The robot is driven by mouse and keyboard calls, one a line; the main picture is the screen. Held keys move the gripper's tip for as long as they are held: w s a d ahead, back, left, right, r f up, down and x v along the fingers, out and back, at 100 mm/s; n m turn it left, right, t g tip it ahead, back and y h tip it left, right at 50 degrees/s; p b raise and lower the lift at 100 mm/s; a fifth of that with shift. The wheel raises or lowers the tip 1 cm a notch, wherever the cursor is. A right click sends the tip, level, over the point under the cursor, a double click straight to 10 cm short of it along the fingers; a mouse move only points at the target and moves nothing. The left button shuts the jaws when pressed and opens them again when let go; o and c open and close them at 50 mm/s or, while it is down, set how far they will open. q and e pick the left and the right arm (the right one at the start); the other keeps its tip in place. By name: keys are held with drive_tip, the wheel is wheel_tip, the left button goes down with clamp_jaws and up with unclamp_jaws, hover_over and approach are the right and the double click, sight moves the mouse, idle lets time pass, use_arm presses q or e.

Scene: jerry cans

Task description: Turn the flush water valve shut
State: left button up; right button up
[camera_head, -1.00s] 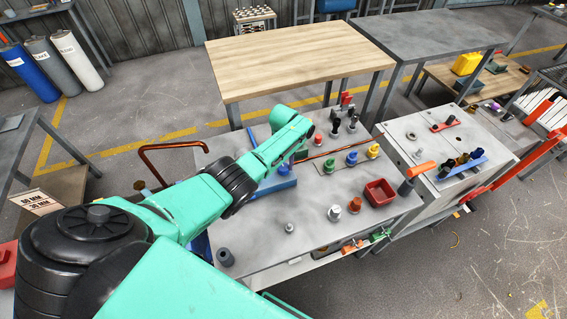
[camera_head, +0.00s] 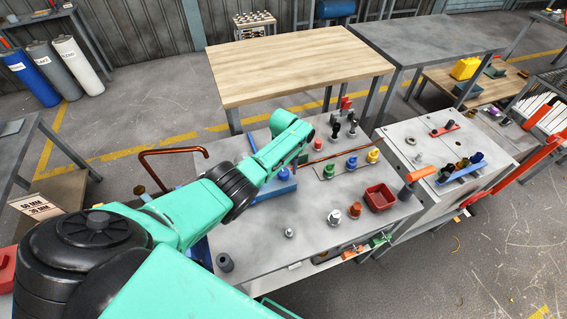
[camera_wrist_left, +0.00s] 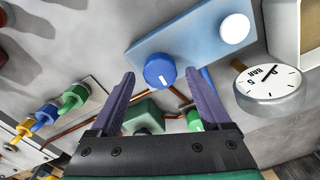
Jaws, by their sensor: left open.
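A blue round knob (camera_wrist_left: 159,71) with a white mark sits on a light blue plate (camera_wrist_left: 190,48) in the left wrist view. No label is readable, so I cannot confirm it is the flush water valve. A white round knob (camera_wrist_left: 235,28) is on the same plate. My left gripper (camera_wrist_left: 160,84) is open, its two dark fingers on either side of the blue knob in the picture; contact is not visible. In the head view the blue knob (camera_head: 284,174) and plate (camera_head: 283,190) lie just below my left arm's end, which hides the fingers. My right gripper is out of view.
A pressure gauge (camera_wrist_left: 268,88) stands right of the plate. Green, blue and yellow valves (camera_head: 351,164) stand on a strip to the right.

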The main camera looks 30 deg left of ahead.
sight(284, 170)
use_arm(q)
wheel_tip(284, 170, up, 5)
drive_tip(key=shift+w+p, duration=0.1)
drive_tip(key=shift+p, duration=0.65)
wheel_tip(284, 170, up, 10)
drive_tip(key=b, duration=0.1)
drive_tip(key=shift+f, duration=0.25)
